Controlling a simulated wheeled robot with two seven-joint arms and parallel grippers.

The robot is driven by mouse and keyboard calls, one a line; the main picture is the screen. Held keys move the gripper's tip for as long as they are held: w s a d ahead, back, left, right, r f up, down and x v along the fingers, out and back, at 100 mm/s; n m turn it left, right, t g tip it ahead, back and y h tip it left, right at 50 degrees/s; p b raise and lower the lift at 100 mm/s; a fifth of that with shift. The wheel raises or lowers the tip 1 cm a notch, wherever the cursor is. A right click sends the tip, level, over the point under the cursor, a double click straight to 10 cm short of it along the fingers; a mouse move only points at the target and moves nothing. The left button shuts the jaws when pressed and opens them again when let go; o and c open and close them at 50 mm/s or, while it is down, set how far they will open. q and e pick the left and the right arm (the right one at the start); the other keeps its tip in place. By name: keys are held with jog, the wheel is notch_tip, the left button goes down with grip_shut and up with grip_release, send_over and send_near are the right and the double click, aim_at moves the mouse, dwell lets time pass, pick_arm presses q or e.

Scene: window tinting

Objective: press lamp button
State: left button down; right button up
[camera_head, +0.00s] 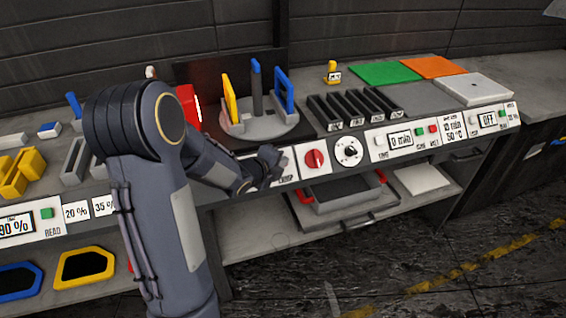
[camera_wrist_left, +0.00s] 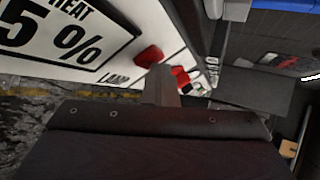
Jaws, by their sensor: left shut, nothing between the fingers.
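A red button (camera_wrist_left: 150,57) sits on the white panel beside a LAMP label (camera_wrist_left: 115,77) in the left wrist view. In the head view my left arm hides that part of the panel. My left gripper (camera_wrist_left: 162,76) is shut and empty, its fingertips very near the red button. I cannot tell whether they touch it. In the head view the left gripper (camera_head: 272,164) is at the front panel, left of the red knob (camera_head: 314,159). A red object with a bright white face (camera_head: 190,104) stands behind my arm. My right gripper is out of view.
A round grey stand (camera_head: 265,130) holds yellow and blue pieces on the bench. Black slots (camera_head: 352,108), green (camera_head: 385,74) and orange (camera_head: 433,67) sheets lie to the right. A dial (camera_head: 349,151) and displays line the front panel. A tray (camera_head: 345,196) sits on the shelf below.

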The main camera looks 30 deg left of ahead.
pick_arm(q)
jog(key=shift+s+d+r, duration=0.15)
jog(key=shift+s+r, duration=0.05)
dwell(0.4)
jog(key=s+d+r, duration=0.2)
jog(key=d+r, duration=0.1)
jog(key=r, duration=0.1)
jog(key=shift+s+d+r, duration=0.15)
jog(key=shift+s, duration=0.25)
dwell(0.4)
